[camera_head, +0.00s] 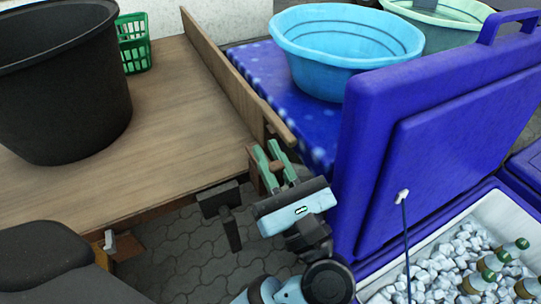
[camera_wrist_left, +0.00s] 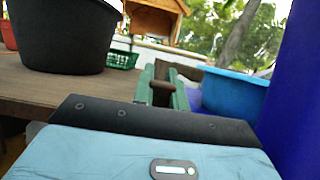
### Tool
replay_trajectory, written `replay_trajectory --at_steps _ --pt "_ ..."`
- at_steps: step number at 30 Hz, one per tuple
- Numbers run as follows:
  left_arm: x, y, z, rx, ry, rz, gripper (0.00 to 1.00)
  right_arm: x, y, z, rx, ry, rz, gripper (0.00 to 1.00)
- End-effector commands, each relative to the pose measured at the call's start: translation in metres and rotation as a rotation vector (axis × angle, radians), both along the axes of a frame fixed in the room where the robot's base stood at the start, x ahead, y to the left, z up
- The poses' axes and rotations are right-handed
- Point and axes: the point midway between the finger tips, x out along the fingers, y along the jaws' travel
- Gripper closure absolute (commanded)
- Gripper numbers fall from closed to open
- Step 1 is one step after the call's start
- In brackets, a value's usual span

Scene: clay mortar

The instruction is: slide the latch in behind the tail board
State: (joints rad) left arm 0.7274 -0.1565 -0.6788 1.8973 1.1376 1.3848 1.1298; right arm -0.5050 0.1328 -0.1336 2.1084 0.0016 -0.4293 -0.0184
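The tail board (camera_head: 225,72) is a long wooden board standing on edge along the right side of the wooden bed. My left gripper (camera_head: 274,160) is at its near end, with green fingers pointing away from me. A small brown wooden piece, seemingly the latch (camera_head: 278,166), sits between the fingers and appears gripped. In the left wrist view the latch (camera_wrist_left: 162,88) spans the gap between the fingers of the gripper (camera_wrist_left: 163,85). How far the latch reaches behind the board is hidden by the fingers. My right gripper is not in view.
A black tub (camera_head: 62,95) and a green basket (camera_head: 134,45) stand on the bed (camera_head: 175,120). A raised blue cooler lid (camera_head: 440,130) is close right of my gripper. A light blue basin (camera_head: 345,45) stands behind. A dark bracket (camera_head: 218,198) hangs left of the gripper.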

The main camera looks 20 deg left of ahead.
Motion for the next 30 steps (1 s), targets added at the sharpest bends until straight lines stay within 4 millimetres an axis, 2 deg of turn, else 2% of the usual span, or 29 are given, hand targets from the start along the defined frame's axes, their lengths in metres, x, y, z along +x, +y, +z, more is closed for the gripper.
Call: replay_trajectory --at_steps 5,15,23,24,26,30 --pt "0.001 0.001 0.000 -0.001 0.000 0.001 1.00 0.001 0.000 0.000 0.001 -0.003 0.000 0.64" --pt "0.026 0.033 -0.001 -0.002 0.001 0.001 1.00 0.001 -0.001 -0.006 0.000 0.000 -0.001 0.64" --pt "0.027 0.035 0.000 -0.001 0.000 0.002 1.00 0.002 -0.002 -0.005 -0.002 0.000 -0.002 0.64" --pt "0.027 0.035 0.001 0.000 -0.001 0.002 0.85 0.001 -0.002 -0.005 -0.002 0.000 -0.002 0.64" --pt "0.027 0.035 0.001 -0.001 -0.001 0.003 0.77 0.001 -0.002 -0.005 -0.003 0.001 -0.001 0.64" --pt "0.026 0.034 0.000 0.000 -0.001 0.002 0.77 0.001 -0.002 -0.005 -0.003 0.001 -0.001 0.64"
